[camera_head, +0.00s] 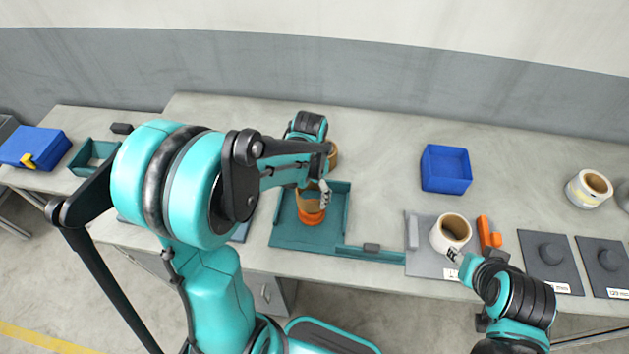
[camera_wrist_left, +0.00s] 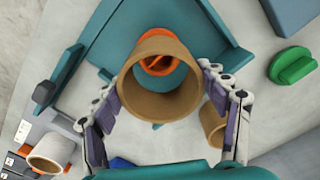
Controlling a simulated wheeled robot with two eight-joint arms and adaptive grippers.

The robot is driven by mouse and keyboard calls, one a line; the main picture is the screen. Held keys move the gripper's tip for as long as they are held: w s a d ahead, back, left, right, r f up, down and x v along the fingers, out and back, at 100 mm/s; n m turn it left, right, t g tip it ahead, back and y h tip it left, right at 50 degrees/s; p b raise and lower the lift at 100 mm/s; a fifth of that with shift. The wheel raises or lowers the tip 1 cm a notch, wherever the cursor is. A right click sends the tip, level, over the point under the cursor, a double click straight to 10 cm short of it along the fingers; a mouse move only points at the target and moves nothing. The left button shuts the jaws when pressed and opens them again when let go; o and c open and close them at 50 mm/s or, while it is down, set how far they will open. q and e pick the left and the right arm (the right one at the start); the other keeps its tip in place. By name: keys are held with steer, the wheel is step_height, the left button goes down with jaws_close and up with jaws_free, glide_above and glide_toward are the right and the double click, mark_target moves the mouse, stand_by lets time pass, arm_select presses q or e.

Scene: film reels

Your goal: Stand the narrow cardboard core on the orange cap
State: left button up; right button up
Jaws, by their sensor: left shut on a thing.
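The brown cardboard core (camera_head: 306,200) is between the fingers of my left gripper (camera_head: 323,190), which is shut on its sides. In the left wrist view, I look down into the hollow core (camera_wrist_left: 160,103) with a finger of the left gripper (camera_wrist_left: 166,97) on each side. The orange cap (camera_head: 311,218) is at the core's lower end in the head view. Part of the orange cap (camera_wrist_left: 157,65) shows through the core's bore. I cannot tell whether core and cap touch. My right gripper (camera_head: 457,257) is beside a white-wrapped roll; its jaw opening is unclear.
The teal tray (camera_head: 340,225) has raised walls around the cap. Another brown core (camera_head: 333,156) stands behind my left gripper. The white-wrapped roll (camera_head: 437,240) stands on a grey plate, near orange parts (camera_head: 485,231). A blue bin (camera_head: 446,170) stands farther back.

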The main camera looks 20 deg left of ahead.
arm_select(q)
steer(key=shift+s+d+f, duration=0.1)
steer(key=shift+s+f, duration=0.05)
steer(key=shift+f, duration=0.25)
steer(key=shift+f+b, duration=0.4)
steer(key=shift+b, duration=0.2)
step_height(320, 180, down, 2)
steer(key=shift+f+b, duration=0.1)
steer(key=shift+b, duration=0.6)
steer(key=shift+f+b, duration=0.65)
steer(key=shift+f, duration=0.15)
steer(key=shift+f+b, duration=0.65)
steer(key=shift+b, duration=0.05)
steer(key=o, duration=0.7)
steer(key=shift+o, duration=0.2)
steer(key=shift+r, duration=0.1)
